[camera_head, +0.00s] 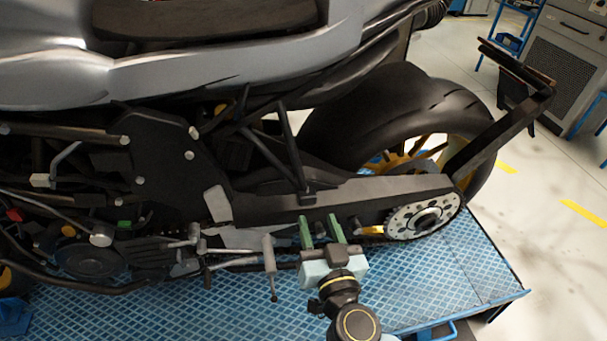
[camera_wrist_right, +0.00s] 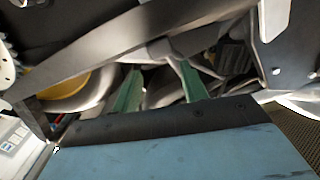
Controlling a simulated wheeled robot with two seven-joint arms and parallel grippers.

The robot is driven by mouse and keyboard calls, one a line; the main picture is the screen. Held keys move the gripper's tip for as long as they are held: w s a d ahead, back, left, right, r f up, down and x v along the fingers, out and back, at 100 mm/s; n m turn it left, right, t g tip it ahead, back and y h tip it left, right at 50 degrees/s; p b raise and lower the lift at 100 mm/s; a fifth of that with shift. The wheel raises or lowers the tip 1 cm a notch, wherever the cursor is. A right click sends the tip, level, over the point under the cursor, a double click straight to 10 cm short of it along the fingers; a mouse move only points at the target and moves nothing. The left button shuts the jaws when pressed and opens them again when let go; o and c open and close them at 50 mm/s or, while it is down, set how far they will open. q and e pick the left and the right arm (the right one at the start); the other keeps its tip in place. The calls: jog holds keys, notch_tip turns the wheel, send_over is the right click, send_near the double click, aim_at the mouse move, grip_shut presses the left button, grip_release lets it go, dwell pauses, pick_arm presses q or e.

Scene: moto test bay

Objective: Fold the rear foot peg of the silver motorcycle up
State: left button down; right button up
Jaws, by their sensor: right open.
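The silver motorcycle (camera_head: 200,75) stands side-on, its rear wheel to the right. A black strut bracket (camera_head: 288,150) runs down from its tail to a small dark block (camera_head: 308,198) that looks like the rear foot peg; its exact shape is hard to tell. My right gripper (camera_head: 321,230) is open and empty, its green fingers pointing up just below that block, near the swingarm. In the right wrist view the fingers (camera_wrist_right: 158,85) stand apart below the bike's dark underside, with a grey part beyond the gap. My left gripper is out of view.
A grey lever with a hanging pin (camera_head: 269,262) is close left of my right gripper. The chain sprocket (camera_head: 424,217) and rear tyre (camera_head: 395,120) are to the right. A black arm-like bar (camera_head: 495,130) rises behind the wheel.

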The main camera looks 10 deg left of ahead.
aim_at(304, 179)
jog(key=b+x, duration=0.3)
jog(key=x, duration=1)
jog(key=shift+w, duration=0.15)
grip_shut()
